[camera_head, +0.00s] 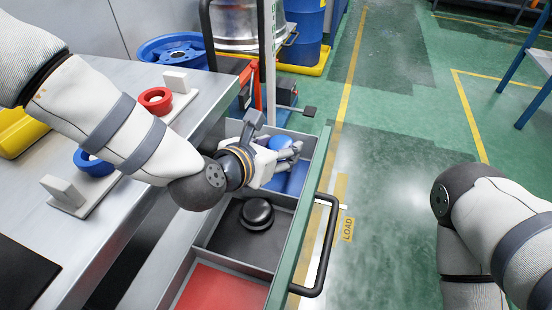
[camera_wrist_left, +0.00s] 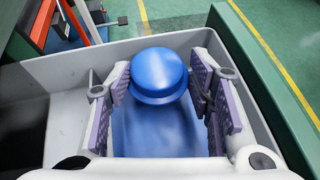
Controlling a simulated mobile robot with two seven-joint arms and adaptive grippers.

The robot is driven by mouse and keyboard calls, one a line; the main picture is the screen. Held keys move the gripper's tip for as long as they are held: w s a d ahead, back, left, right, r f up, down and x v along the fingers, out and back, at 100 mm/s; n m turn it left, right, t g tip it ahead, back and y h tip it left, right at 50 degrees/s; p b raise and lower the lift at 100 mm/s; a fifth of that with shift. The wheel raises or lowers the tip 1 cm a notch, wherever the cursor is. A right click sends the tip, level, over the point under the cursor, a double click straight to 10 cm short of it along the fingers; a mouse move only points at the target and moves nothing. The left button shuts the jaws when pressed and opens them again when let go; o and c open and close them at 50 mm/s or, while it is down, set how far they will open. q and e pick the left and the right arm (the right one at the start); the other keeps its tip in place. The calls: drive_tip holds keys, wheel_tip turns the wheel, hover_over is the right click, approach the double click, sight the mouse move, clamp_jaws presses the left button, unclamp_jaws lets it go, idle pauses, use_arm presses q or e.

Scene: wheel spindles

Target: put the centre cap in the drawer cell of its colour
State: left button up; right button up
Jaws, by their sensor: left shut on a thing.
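The blue centre cap (camera_head: 281,143) is round and domed; it also shows in the left wrist view (camera_wrist_left: 158,73). My left gripper (camera_head: 285,158) is shut on it, with the pads at its two sides. The cap is at the far cell of the open drawer (camera_head: 318,160), over that cell's blue floor (camera_wrist_left: 155,130). I cannot tell whether it touches the floor. The middle cell has a dark floor (camera_head: 228,242) and holds a black cap (camera_head: 257,213). The near cell has a red floor (camera_head: 222,290) and looks empty. My right gripper is out of view.
The drawer's black handle (camera_head: 325,245) sticks out to the right. Green floor right of it is clear up to my right arm.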

use_arm(q)
wheel_tip(320, 180, down, 4)
drive_tip(key=shift+w+r+b, duration=0.1)
drive_tip(key=shift+r+b, duration=0.15)
drive_tip(key=shift+b, duration=0.05)
drive_tip(key=shift+r, duration=0.1)
drive_tip(key=o, duration=0.5)
drive_tip(key=shift+f, duration=0.2)
drive_tip(key=o, duration=0.4)
drive_tip(key=shift+o, duration=0.2)
drive_tip(key=shift+r, duration=0.2)
